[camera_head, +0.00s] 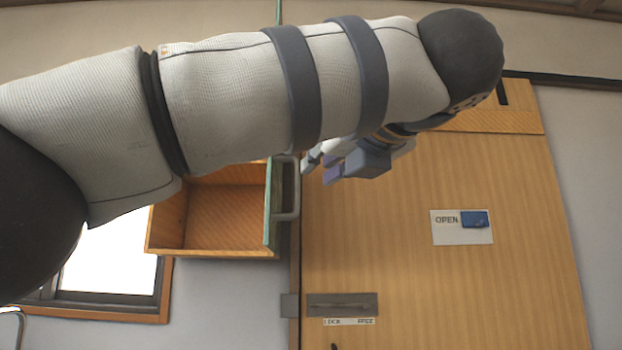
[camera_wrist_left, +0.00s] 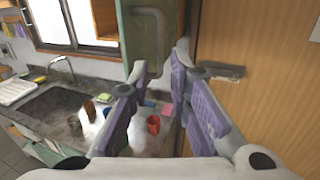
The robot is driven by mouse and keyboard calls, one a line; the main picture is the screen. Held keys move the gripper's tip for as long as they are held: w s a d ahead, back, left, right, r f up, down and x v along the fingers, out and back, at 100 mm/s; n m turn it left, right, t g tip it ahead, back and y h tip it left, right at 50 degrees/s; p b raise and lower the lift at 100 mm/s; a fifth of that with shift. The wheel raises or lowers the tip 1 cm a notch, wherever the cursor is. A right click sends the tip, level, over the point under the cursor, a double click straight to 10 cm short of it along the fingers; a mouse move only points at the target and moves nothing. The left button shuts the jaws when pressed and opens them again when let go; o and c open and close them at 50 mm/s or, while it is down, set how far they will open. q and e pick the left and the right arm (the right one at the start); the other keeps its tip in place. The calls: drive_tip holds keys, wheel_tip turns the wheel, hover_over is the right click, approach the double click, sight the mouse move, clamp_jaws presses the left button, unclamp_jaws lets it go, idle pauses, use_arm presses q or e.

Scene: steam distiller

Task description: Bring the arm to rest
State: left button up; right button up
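My left arm (camera_head: 230,100) reaches across the head view from the left, and its wrist bends back at the upper right. My left gripper (camera_head: 318,164) points left, just right of the grey handle (camera_head: 287,192) on the open green-edged cabinet door (camera_head: 271,205). In the left wrist view the gripper (camera_wrist_left: 160,64) has its purple-padded fingers apart with nothing held between them. The handle (camera_wrist_left: 150,30) shows beyond the fingertips in that view; the exact gap is hard to judge. My right gripper is in neither view.
The open wooden cabinet (camera_head: 225,215) looks empty where visible. A wooden door (camera_head: 400,255) with an OPEN sign (camera_head: 461,226) fills the right. In the wrist view, a sink (camera_wrist_left: 60,110) and a counter with a red cup (camera_wrist_left: 153,124) lie below the fingers.

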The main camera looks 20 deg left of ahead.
use_arm(q)
drive_tip(key=shift+s+d, duration=0.35)
drive_tip(key=shift+s, duration=0.1)
